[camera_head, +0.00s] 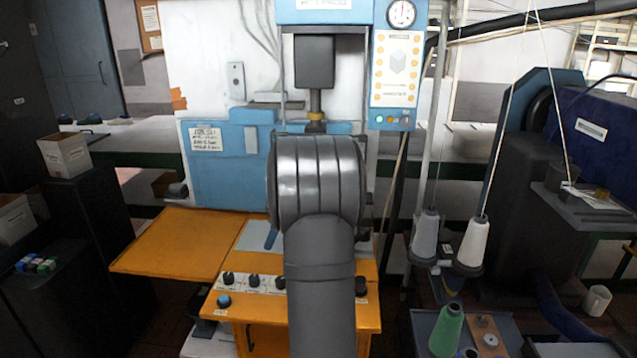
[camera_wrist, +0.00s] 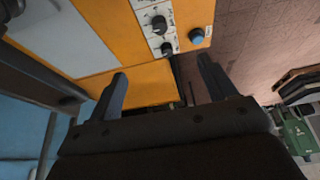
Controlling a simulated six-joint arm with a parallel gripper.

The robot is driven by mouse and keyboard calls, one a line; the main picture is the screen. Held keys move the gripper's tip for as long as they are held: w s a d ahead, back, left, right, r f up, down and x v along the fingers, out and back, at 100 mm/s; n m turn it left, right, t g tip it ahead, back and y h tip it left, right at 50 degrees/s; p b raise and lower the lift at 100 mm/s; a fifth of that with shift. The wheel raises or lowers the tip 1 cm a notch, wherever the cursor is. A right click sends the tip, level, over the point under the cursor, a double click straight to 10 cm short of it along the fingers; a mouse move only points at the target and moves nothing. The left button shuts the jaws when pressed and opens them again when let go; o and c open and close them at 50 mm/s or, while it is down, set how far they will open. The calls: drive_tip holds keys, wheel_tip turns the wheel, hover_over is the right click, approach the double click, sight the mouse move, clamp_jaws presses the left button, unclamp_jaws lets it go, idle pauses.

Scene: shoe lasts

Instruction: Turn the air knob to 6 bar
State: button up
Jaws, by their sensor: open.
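My gripper (camera_wrist: 162,72) is open and empty in the wrist view, its two dark fingers spread apart. In that view a blue knob (camera_wrist: 197,37) and black knobs (camera_wrist: 163,34) on the orange panel lie beyond the fingertips, apart from them. In the head view the blue knob (camera_head: 224,300) sits at the left of the orange front panel, below a row of black knobs (camera_head: 254,281). Another black knob (camera_head: 361,286) is at the right. I cannot tell which is the air knob. A round gauge (camera_head: 401,14) is at the top; its reading is too small. My arm hides the gripper there.
The blue and orange press (camera_head: 215,165) stands in the middle, with an orange side table (camera_head: 180,247) at its left. Thread spools (camera_head: 473,242) and a sewing machine (camera_head: 600,140) stand at the right. White boxes (camera_head: 64,155) are at the left.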

sight(254, 277)
drive_tip(key=shift+a+f, duration=0.1)
drive_tip(key=shift+f, duration=0.15)
drive_tip(key=c, duration=0.3)
drive_tip(key=shift+a+f, duration=0.1)
drive_tip(key=shift+f, duration=0.15)
drive_tip(key=shift+c, duration=0.8)
drive_tip(key=x, duration=1.6)
drive_tip(key=shift+f, duration=0.35)
drive_tip(key=c, duration=1)
